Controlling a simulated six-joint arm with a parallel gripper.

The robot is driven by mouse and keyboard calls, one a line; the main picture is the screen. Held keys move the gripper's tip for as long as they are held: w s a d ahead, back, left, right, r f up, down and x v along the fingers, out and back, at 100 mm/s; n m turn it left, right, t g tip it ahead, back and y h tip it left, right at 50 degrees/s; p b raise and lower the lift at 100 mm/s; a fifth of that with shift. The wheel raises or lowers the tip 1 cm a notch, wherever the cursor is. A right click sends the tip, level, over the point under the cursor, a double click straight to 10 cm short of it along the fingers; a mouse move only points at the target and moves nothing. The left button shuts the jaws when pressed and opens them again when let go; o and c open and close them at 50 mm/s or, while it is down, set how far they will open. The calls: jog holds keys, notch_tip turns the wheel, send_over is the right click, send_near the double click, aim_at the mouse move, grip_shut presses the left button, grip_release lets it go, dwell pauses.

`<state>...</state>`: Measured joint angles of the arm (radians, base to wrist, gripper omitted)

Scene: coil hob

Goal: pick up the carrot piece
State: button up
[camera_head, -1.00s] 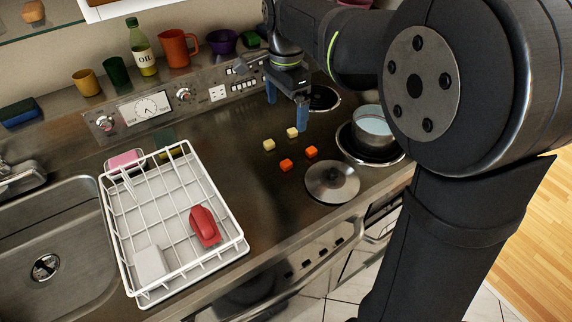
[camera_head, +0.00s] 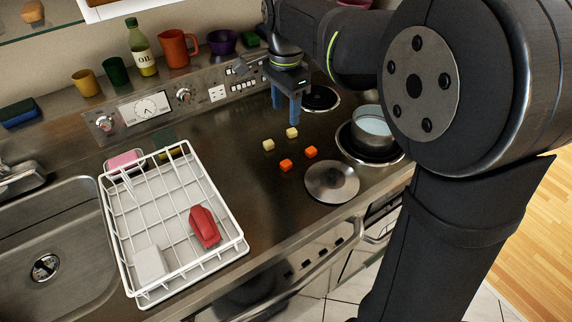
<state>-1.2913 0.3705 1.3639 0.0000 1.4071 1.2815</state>
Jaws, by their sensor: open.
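Two orange cubes, which look like carrot pieces, lie on the steel counter: one (camera_head: 286,165) on the left and one (camera_head: 311,152) a little to its right and farther back. Two pale yellow cubes lie just behind them, one (camera_head: 268,145) at the left and one (camera_head: 292,132) at the right. My gripper (camera_head: 286,108) points down with blue fingers, open and empty. It is behind the cubes, closest to the right pale cube, and apart from all of them.
A pot (camera_head: 373,128) of pale liquid stands on the right burner. A white dish rack (camera_head: 240,243) with a red item (camera_head: 205,227) is at left. Bare counter lies between rack and cubes.

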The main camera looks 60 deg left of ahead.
jog(key=n, duration=1.9)
send_over(286, 162)
jog(key=f, duration=1.2)
jog(key=shift+w+d+f, duration=0.3)
jog(key=shift+d+f, duration=0.1)
jog(key=f, duration=0.4)
jog(key=shift+s+a, duration=0.3)
jog(key=shift+a, duration=0.05)
jog(key=shift+f, duration=0.6)
jog(key=c, duration=1)
jog(key=shift+c, duration=0.2)
jog(key=shift+r, duration=0.15)
